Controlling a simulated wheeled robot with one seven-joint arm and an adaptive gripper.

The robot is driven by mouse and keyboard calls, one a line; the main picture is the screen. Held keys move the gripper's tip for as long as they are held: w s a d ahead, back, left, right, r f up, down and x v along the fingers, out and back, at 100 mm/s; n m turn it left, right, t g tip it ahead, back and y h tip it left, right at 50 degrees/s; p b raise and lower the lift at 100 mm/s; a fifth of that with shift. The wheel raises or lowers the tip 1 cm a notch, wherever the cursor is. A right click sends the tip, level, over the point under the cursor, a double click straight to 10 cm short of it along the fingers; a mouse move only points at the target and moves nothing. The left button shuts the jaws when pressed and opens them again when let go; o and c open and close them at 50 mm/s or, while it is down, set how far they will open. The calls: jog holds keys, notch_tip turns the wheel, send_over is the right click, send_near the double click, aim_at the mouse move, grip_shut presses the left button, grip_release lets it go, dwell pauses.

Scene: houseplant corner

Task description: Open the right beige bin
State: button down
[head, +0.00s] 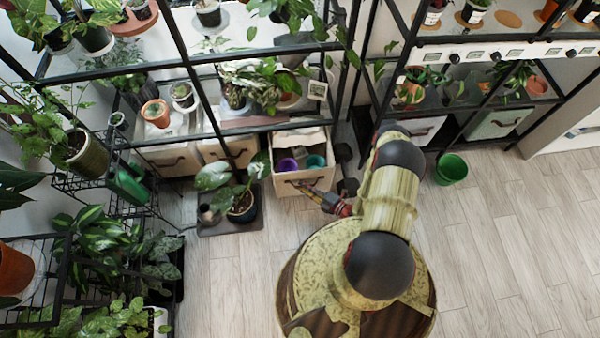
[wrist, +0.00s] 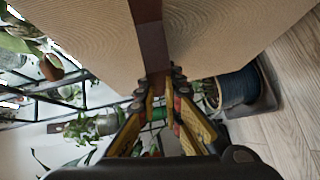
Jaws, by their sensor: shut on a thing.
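The right beige bin (head: 296,136) stands out in front of the shelf, open at the top. A purple pot (head: 287,166) and a teal pot (head: 316,162) show inside it. My gripper (head: 304,187) is at the bin's front face, shut on its dark handle. In the wrist view my gripper (wrist: 164,82) closes on the brown handle (wrist: 152,42), with the beige bin face (wrist: 85,35) filling the top of the picture. The exact finger contact is small and partly hidden.
Two more beige bins, a middle one (head: 228,152) and a left one (head: 168,162), sit under the shelf. A potted plant (head: 242,207) stands on a dark mat (head: 225,229) close left of the bin. A green bucket (head: 451,169) stands right. The right floor is clear.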

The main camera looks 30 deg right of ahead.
jog(key=shift+s+a, duration=0.3)
jog(key=shift+s, duration=0.65)
jog(key=shift+s+a, duration=0.3)
jog(key=shift+s, duration=0.6)
jog(key=c, duration=1.9)
grip_release()
jog(key=shift+v, duration=6)
jog(key=shift+f, duration=0.1)
